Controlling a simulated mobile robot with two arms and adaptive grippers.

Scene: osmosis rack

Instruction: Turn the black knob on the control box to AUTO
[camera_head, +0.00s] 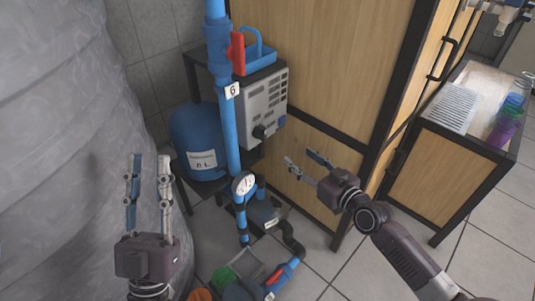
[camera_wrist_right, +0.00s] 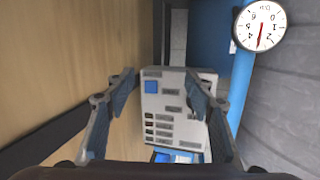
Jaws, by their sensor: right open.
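The grey control box (camera_head: 266,98) is mounted beside the blue vertical pipe in the head view. Its black knob (camera_head: 261,131) sticks out near the box's lower end; I cannot read its setting. My right gripper (camera_head: 301,160) is open and empty, to the lower right of the knob and apart from it. In the right wrist view the box's labelled face (camera_wrist_right: 178,112) shows between the open fingers (camera_wrist_right: 163,82); I cannot make out the knob there. My left gripper (camera_head: 149,160) is open and empty, pointing up at the left, far from the box.
A blue tank (camera_head: 200,135) sits behind. A wooden cabinet (camera_head: 335,70) stands right of the box. A large grey wrapped tank (camera_head: 60,130) fills the left.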

